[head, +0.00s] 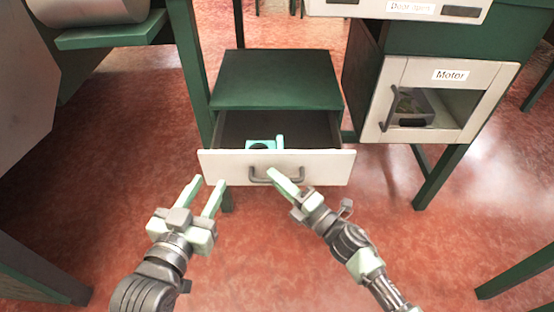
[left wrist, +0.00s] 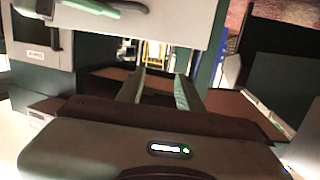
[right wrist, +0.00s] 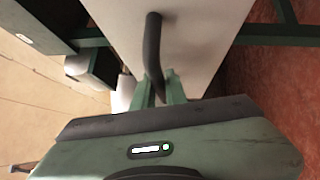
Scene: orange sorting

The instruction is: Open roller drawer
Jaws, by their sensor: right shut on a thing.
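The drawer (head: 230,166) has a pale front and is pulled partly out of a green cabinet (head: 276,80) in the head view. A teal-green part (head: 264,144) lies inside it. My right gripper (head: 272,174) is shut on the grey bar handle (head: 258,181) of the drawer. The right wrist view also shows the dark handle (right wrist: 153,50) between its fingers (right wrist: 160,92). My left gripper (head: 208,182) is open and empty, just in front of the drawer's left end. Its spread fingers also show in the left wrist view (left wrist: 160,88).
A cabinet labelled "Motor" (head: 450,75) with a window and side handle stands to the right. Another unit labelled "Door" (head: 410,7) sits above it. Green table legs stand at left and right. The reddish floor (head: 400,240) in front is clear.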

